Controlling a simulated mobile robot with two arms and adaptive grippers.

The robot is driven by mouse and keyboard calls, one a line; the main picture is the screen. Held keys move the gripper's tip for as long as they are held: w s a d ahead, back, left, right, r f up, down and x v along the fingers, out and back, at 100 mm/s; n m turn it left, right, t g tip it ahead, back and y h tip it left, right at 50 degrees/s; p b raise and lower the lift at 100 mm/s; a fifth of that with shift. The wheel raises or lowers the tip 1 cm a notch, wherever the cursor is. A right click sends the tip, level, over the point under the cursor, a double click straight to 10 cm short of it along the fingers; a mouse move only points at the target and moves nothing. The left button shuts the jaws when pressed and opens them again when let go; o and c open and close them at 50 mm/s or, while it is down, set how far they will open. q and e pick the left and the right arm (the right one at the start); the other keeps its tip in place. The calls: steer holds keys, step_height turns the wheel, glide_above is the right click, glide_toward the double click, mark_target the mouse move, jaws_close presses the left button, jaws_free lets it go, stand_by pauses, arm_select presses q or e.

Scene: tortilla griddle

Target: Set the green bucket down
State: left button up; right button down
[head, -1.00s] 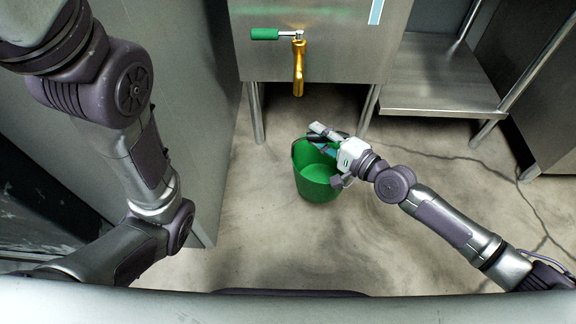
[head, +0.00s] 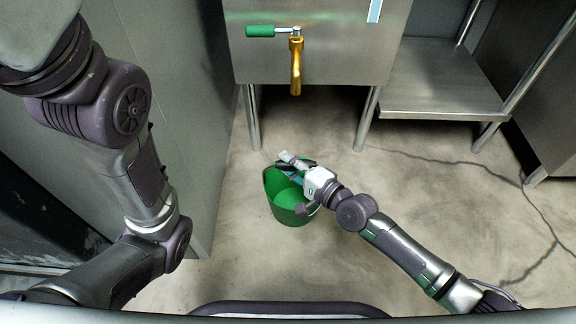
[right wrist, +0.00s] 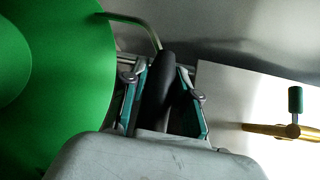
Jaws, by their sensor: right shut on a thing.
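The green bucket (head: 286,205) is upright in the head view, below and in front of the steel griddle unit. My right gripper (head: 292,164) is at the bucket's upper rim. In the right wrist view my right gripper (right wrist: 160,95) is shut on the bucket's dark handle grip (right wrist: 156,85), with the green bucket wall (right wrist: 60,70) at the left. I cannot tell whether the bucket's base touches the floor. My left arm enters from the left in the head view, but its gripper is out of sight.
A steel unit with a brass tap (head: 296,70) and a green-handled lever (head: 262,31) stands behind the bucket on metal legs. A low steel shelf (head: 440,95) is at the right. A grey panel is at the left. The concrete floor (head: 260,265) around the bucket is clear.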

steer(key=shift+f, duration=0.15)
steer(key=c, duration=0.9)
jaws_free()
